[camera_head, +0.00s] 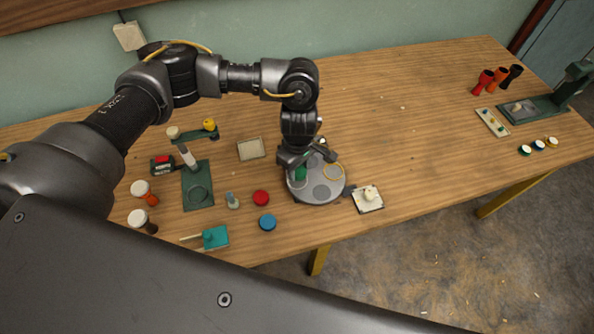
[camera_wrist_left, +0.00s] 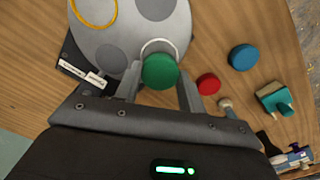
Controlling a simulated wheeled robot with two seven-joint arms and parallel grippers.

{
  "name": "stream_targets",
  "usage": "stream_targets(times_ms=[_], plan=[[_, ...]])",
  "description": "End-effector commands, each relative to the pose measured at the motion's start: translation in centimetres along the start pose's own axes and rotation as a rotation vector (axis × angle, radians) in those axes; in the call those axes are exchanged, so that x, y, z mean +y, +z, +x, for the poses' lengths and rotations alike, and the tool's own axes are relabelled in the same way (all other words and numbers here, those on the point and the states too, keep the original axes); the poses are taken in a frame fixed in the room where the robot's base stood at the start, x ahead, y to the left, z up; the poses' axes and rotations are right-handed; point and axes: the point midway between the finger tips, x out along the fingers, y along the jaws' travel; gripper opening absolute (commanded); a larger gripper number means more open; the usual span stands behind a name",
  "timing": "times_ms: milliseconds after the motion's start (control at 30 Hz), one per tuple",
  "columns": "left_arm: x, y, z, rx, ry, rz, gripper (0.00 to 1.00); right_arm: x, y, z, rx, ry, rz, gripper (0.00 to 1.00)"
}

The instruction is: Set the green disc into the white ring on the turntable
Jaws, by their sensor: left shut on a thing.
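The green disc (camera_head: 300,174) is between the fingers of my left gripper (camera_head: 303,168), which is shut on it over the left part of the grey turntable (camera_head: 330,196). In the left wrist view the green disc (camera_wrist_left: 160,71) covers the near part of the white ring (camera_wrist_left: 158,43). The ring's far arc shows beyond the disc, so the two look offset. How far the disc is above the turntable (camera_wrist_left: 125,27) I cannot tell. In the head view the white ring is not clearly seen. My right gripper is not in view.
The turntable also bears a yellow ring (camera_head: 333,172) and bare grey circles. A red disc (camera_head: 261,198) and a blue disc (camera_head: 268,222) lie left of it. A white square block with a knob (camera_head: 368,198) stands close on its right. The table's middle right is clear.

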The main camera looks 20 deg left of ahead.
Motion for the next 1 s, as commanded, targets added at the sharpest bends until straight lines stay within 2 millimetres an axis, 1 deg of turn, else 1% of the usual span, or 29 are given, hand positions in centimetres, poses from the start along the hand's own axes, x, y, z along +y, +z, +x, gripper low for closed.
stream_targets(times_ms=[133, 167, 200, 300, 400, 667, 1000], plan=[[-0.1, -0.4, 0.5, 0.000, -0.002, -0.003, 0.18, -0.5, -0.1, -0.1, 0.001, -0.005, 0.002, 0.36], [-0.1, -0.7, 0.8, 0.001, -0.003, -0.006, 0.18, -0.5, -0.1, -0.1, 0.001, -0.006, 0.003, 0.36], [-0.1, -0.6, 1.6, -0.002, -0.003, -0.004, 0.18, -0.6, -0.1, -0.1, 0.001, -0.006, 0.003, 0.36], [-0.1, -0.5, 2.9, -0.003, -0.003, -0.003, 0.18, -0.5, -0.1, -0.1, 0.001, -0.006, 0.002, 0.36], [0.0, -0.6, 3.6, -0.001, -0.001, -0.002, 0.18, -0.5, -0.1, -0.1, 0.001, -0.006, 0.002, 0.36], [0.0, -0.6, 3.7, 0.000, 0.000, 0.000, 0.18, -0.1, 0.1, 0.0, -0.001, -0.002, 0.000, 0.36], [0.0, -0.6, 4.5, 0.001, 0.001, 0.000, 0.18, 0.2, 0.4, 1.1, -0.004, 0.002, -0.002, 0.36]])
